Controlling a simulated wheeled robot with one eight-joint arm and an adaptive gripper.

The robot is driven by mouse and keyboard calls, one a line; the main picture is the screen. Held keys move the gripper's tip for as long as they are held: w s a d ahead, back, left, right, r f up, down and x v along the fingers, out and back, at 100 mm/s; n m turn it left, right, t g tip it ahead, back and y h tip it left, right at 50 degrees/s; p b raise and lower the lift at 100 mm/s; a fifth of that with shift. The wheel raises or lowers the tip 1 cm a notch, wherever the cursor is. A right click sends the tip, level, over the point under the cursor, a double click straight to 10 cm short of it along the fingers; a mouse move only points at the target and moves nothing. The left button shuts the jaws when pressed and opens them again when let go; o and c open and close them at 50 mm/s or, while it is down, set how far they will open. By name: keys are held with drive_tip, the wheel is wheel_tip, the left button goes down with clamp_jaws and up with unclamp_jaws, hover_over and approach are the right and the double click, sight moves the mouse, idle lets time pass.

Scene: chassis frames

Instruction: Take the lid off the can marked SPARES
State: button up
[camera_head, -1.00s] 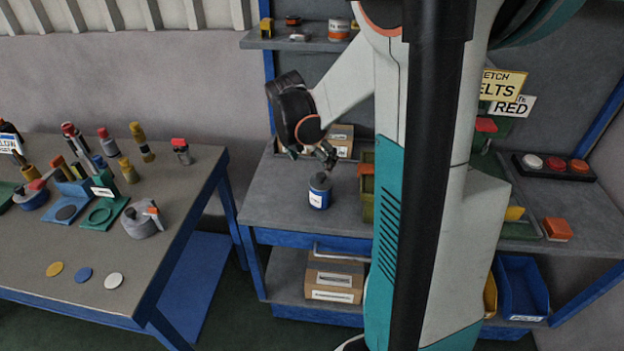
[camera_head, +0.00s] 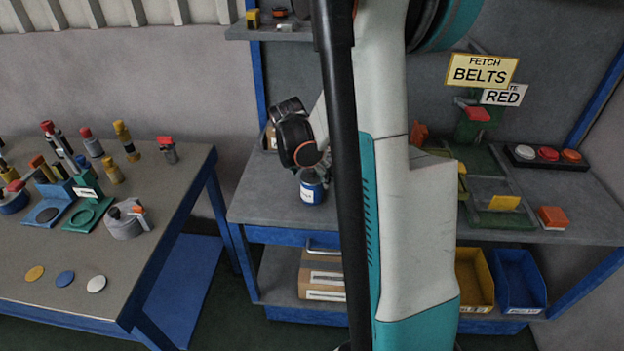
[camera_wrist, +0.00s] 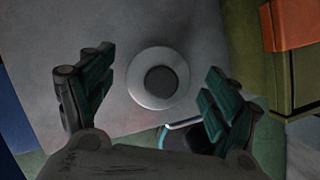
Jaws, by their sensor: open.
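A blue can (camera_head: 312,191) with a white label stands upright on the grey workbench; the label is too small to read. My gripper (camera_head: 318,168) is just above it and hides its top in the head view. In the wrist view the round grey lid (camera_wrist: 137,86) with a dark knob (camera_wrist: 160,80) shows from above. My gripper (camera_wrist: 156,88) is open, with one green-padded finger on each side of the lid, apart from it. The can's body is hidden below the lid there.
The grey workbench (camera_head: 262,205) is clear left of the can. A side table (camera_head: 130,235) with bottles and discs is at left.

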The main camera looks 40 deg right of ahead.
drive_tip(key=shift+r, duration=0.1)
drive_tip(key=c, duration=1.1)
